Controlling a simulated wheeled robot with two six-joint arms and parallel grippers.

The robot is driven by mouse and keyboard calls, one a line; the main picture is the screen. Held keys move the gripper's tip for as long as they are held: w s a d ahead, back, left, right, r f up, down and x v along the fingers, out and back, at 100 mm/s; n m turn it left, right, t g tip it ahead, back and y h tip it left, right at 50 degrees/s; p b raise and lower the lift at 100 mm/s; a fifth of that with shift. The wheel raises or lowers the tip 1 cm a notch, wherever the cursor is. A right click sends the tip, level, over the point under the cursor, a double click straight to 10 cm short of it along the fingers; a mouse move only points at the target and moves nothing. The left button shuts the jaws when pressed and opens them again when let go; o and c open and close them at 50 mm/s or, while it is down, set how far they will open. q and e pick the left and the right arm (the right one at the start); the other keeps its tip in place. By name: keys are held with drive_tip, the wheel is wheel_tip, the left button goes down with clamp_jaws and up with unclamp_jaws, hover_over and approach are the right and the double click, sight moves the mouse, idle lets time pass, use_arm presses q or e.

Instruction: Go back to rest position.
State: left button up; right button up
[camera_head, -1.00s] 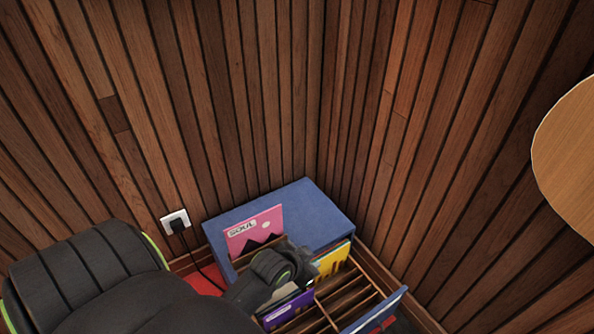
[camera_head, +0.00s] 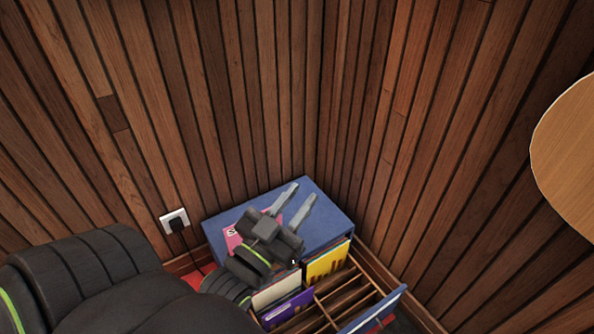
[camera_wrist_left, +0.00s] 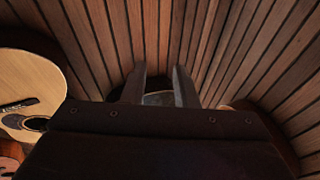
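My left gripper (camera_head: 303,192) is raised in front of the blue box in the corner, its two grey fingers apart with nothing between them. In the left wrist view the open fingers (camera_wrist_left: 159,80) also show, pointing toward the wood-slat walls. Behind the gripper, the pink record sleeve (camera_head: 232,237) is mostly hidden, with only a part showing. My right gripper is not in view.
A slotted wooden rack (camera_head: 350,295) holds several sleeves, among them a yellow one (camera_head: 327,264) and a purple one (camera_head: 287,311). The blue box (camera_head: 335,218) stands against the walls. A guitar (camera_wrist_left: 30,85) is at left in the wrist view.

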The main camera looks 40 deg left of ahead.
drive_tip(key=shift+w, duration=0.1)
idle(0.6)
